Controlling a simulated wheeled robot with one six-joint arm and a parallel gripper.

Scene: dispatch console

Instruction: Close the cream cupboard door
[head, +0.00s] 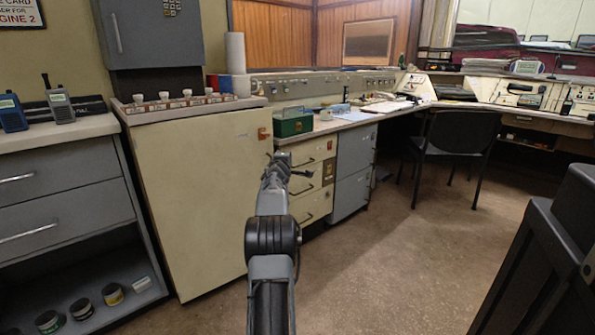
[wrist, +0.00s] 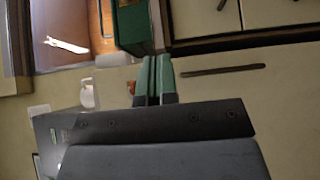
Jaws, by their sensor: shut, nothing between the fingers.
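The cream cupboard door (head: 198,200) is the large flat panel at left centre in the head view, below a worktop with white knobs. An orange latch (head: 263,133) sits near its upper right edge. The door stands close to its frame; I cannot tell whether a small gap remains. My gripper (head: 280,158) is just right of the door's right edge in the picture, below the latch height, in front of the drawers. In the wrist view my gripper (wrist: 154,77) has its two fingers together, empty. Contact with the door cannot be made out.
Cream drawers (head: 312,178) with dark handles and a grey cabinet (head: 352,172) stand right of the door. A green box (head: 293,123) sits on the counter. A grey drawer unit (head: 62,198) is at left. A black chair (head: 460,135) stands at right. The middle floor is clear.

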